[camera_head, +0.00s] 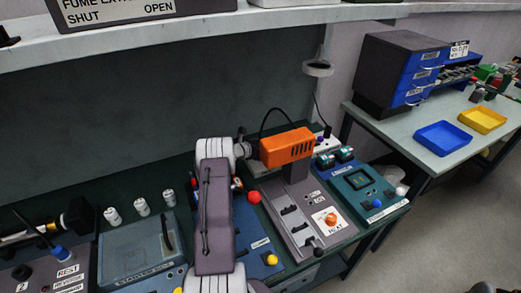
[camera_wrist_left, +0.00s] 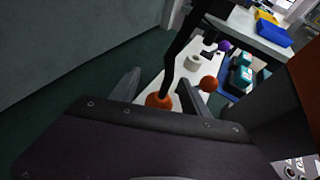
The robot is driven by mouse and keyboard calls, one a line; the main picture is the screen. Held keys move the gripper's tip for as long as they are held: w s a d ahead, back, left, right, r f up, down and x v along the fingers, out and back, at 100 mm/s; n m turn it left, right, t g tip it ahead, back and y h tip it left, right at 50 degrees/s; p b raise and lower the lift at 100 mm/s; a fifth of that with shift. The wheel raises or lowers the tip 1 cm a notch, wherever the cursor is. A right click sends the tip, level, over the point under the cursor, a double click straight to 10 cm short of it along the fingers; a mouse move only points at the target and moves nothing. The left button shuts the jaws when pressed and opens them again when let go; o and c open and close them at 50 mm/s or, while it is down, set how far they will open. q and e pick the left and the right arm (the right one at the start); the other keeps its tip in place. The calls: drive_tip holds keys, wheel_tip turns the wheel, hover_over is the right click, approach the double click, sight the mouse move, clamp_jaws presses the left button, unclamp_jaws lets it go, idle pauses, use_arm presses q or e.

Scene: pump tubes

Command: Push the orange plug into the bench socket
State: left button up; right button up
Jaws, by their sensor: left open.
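In the left wrist view, the orange plug (camera_wrist_left: 158,101) shows between the two fingers of my left gripper (camera_wrist_left: 160,92), at the lower end of a black cable (camera_wrist_left: 171,62). The fingers are open on either side of it; I cannot see contact. A white socket strip (camera_wrist_left: 180,84) lies beyond, with a white round fitting (camera_wrist_left: 193,62) on it. Whether the plug is seated is hidden. In the head view, my left gripper (camera_head: 246,150) is partly hidden beside the orange machine head (camera_head: 287,147), and the white strip (camera_head: 326,143) stands behind it. My right gripper is not in view.
The orange machine stands right of my gripper. A green device (camera_head: 360,184) is to its right. White cylinders (camera_head: 142,207) stand at left. The wall is behind.

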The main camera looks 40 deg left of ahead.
use_arm(q)
drive_tip(key=shift+r, duration=0.1)
drive_tip(key=c, duration=0.3)
clamp_jaws()
